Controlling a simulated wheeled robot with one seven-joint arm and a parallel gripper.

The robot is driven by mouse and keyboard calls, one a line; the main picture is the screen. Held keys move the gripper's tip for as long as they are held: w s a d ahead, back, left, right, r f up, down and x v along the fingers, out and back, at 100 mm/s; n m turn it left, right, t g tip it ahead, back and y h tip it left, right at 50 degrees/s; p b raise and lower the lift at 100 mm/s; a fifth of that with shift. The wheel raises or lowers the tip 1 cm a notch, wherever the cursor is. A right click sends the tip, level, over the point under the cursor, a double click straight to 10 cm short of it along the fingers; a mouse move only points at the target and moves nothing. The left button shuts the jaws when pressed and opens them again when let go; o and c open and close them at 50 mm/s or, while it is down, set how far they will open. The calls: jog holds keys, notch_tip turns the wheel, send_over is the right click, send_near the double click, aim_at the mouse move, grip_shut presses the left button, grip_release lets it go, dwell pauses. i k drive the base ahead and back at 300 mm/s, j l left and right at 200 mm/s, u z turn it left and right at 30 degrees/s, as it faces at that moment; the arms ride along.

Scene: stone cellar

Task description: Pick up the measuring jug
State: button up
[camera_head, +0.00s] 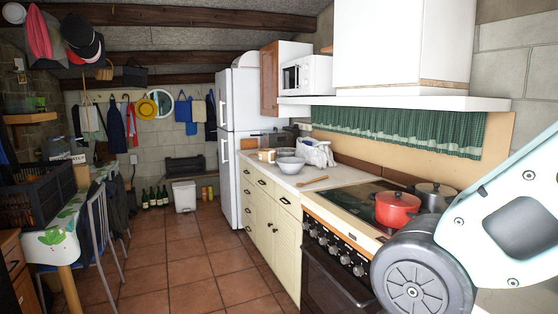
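I cannot make out a measuring jug for certain. A small beige vessel (266,155) stands on the white counter (310,178), left of two bowls, and it is too small to tell whether it is the jug. The front bowl (291,166) is pale grey, and a second bowl (285,153) stands just behind it. A white bag-like thing (317,153) is to their right. My gripper is not in view; only part of my arm shows at the right edge, in front of the stove's right side.
A red pot (396,208) and a dark pot (434,196) stand on the stove (345,215). A wooden spoon (313,181) lies on the counter. A table (57,245) and a metal chair (100,240) stand at left. The tiled floor (190,255) between is clear.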

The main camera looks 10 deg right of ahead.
aim_at(278, 152)
jog(key=i+j+u, duration=0.3)
jog(key=i, duration=0.65)
jog(key=i+u, duration=0.3)
jog(key=i, duration=0.6)
jog(key=i+z, duration=0.15)
jog(key=i, duration=0.3)
jog(key=i+j+z, duration=0.1)
jog(key=i, duration=0.35)
jog(key=i+j+z, duration=0.15)
jog(key=i, duration=0.25)
jog(key=i+j+z, duration=0.1)
jog(key=i, duration=0.35)
jog(key=i+j+z, duration=0.3)
jog(key=i+z, duration=0.15)
jog(key=i+j+z, duration=0.85)
jog(key=j, duration=0.15)
jog(key=k+l, duration=0.05)
jog(key=k, duration=0.05)
